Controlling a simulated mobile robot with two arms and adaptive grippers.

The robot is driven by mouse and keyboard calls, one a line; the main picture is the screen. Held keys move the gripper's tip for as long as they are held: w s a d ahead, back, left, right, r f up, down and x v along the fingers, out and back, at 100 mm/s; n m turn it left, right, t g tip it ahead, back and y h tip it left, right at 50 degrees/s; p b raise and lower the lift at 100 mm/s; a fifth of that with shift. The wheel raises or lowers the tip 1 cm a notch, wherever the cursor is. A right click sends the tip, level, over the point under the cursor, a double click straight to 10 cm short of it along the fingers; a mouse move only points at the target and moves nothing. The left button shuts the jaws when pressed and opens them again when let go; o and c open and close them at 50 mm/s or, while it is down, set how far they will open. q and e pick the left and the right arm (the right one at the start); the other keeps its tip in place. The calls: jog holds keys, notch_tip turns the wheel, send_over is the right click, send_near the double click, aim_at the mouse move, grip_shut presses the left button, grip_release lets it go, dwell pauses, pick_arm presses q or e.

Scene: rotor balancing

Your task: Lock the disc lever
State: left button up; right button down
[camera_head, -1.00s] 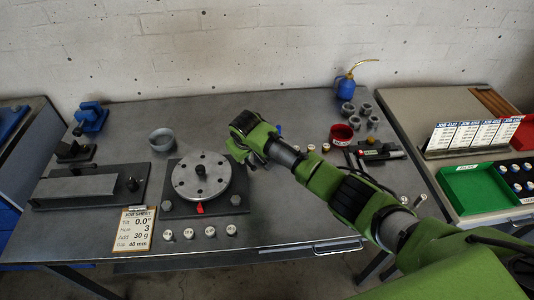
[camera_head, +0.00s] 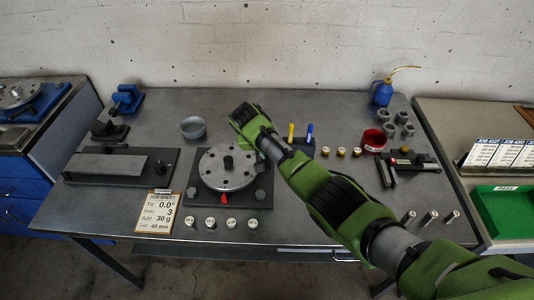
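The grey disc (camera_head: 216,170) with several holes and a dark centre knob (camera_head: 228,162) sits on a dark square base plate (camera_head: 240,200). A red tab (camera_head: 224,197) shows at the disc's front edge. Dark knobs show at the plate's front corners, right (camera_head: 260,195) and left (camera_head: 191,193). I cannot tell which part is the lever. My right arm reaches in from the lower right, its green wrist over the disc's right back edge. Its fingers are hidden or too small to read. My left gripper is not in view.
A job card (camera_head: 158,213) lies left of the plate, and several small white-topped weights (camera_head: 231,223) stand in front. A grey ring-shaped cup (camera_head: 193,128) stands behind. A red bowl (camera_head: 374,140) and a dark fixture (camera_head: 408,162) are at the right.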

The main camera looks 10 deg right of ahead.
dwell(0.3)
jog(key=c, duration=2.1)
grip_release()
jog(key=shift+c, duration=0.2)
jog(key=v, duration=0.7)
jog(key=shift+r, duration=0.2)
jog(key=shift+a, duration=0.15)
